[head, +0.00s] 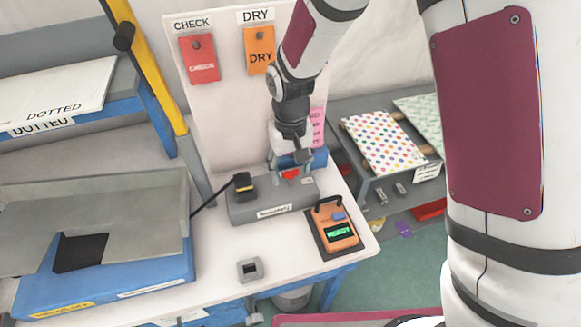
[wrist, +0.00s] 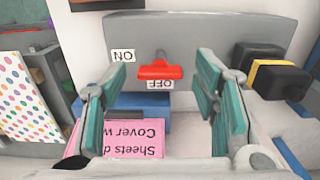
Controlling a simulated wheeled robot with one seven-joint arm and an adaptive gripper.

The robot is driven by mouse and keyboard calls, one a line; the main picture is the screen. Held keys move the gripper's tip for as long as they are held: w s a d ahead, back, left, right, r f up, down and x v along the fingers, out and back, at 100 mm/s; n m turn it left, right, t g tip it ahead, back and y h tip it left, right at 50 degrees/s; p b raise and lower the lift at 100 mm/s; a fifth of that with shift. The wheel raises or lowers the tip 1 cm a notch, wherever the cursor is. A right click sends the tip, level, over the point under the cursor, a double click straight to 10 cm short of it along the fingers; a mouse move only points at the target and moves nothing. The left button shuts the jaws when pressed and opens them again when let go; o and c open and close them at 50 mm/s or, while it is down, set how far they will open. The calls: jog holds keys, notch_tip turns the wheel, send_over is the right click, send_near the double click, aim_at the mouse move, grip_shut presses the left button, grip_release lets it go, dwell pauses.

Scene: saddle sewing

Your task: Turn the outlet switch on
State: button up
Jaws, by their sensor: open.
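The grey outlet box (head: 275,210) sits on the white worktop, with a red switch (head: 290,174) at its far right. In the wrist view the red switch (wrist: 160,71) lies between my fingers in the picture, its wide end against the OFF label (wrist: 160,84). The ON label (wrist: 123,55) is to its upper left; both labels appear upside down. My gripper (head: 290,162) is above the box's far right end. In the wrist view my gripper (wrist: 160,105) is open, with teal finger pads on either side and nothing between them. I cannot tell whether a finger touches the switch.
A black and yellow plug (head: 243,184) is in the box's left end. An orange meter (head: 337,232) with a lit green display is to the right. A small grey block (head: 250,269) lies in front. A blue object (head: 318,158) and a pink sheet (wrist: 120,139) are close by.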

aim_at(291, 171)
notch_tip(291, 171, up, 12)
dwell(0.5)
dwell(0.3)
jog(key=s+d+r+t, duration=0.1)
jog(key=s+d+r, duration=0.2)
jog(key=d+r, duration=0.35)
jog(key=s+d+r+m+t, duration=0.1)
jog(key=s+d+r+t, duration=0.1)
jog(key=s+d+r, duration=0.2)
jog(key=s+d+r+m+t, duration=0.2)
jog(key=s+d+r, duration=0.2)
jog(key=s+d, duration=0.3)
jog(key=s, duration=0.5)
jog(key=shift+s+d+r+t, duration=0.15)
jog(key=shift+d+r+t, duration=0.15)
jog(key=shift+d, duration=0.1)
